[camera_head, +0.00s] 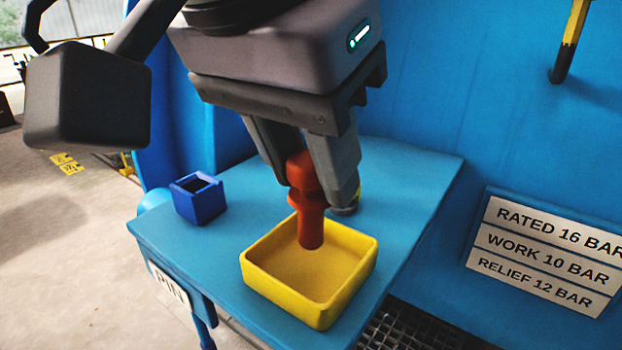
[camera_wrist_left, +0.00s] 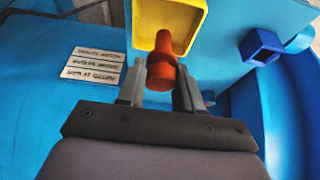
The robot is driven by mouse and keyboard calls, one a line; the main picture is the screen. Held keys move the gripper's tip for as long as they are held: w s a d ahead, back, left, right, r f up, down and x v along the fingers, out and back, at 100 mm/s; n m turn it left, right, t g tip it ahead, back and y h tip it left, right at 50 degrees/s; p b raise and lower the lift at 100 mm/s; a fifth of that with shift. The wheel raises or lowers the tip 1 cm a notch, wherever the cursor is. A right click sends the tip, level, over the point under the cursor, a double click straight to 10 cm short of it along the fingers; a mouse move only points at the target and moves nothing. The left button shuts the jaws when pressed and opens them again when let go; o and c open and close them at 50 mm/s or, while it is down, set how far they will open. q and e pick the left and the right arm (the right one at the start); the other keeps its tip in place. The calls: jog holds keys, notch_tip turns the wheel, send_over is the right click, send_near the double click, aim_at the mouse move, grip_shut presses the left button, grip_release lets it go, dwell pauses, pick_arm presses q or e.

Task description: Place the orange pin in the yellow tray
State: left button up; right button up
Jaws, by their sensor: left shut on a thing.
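The orange pin (camera_head: 309,222) is upright between the fingers of my left gripper (camera_head: 315,176), which is shut on it. The pin's lower end shows against the inside of the yellow tray (camera_head: 259,281) in the head view; I cannot tell whether it touches the floor. The tray sits on a blue table. In the left wrist view the pin (camera_wrist_left: 162,62) stands out from between the left fingertips (camera_wrist_left: 161,82), and its far end overlaps the near edge of the yellow tray (camera_wrist_left: 143,20). My right gripper is not in view.
A small blue open box (camera_head: 199,199) stands on the blue table (camera_head: 403,174) left of the tray. A dark round thing with a yellow-green band (camera_head: 348,201) is partly hidden behind the gripper. A blue wall with a pressure sign (camera_head: 545,254) rises at the right.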

aim_at(306, 186)
pick_arm(q)
jog(key=shift+f, duration=1.4)
jog(key=shift+f, duration=0.1)
jog(key=shift+f, duration=0.15)
jog(key=o, duration=1.1)
jog(key=shift+r, duration=0.4)
jog(key=v, duration=1.1)
jog(key=shift+r+p, duration=0.3)
jog(key=shift+r, duration=0.05)
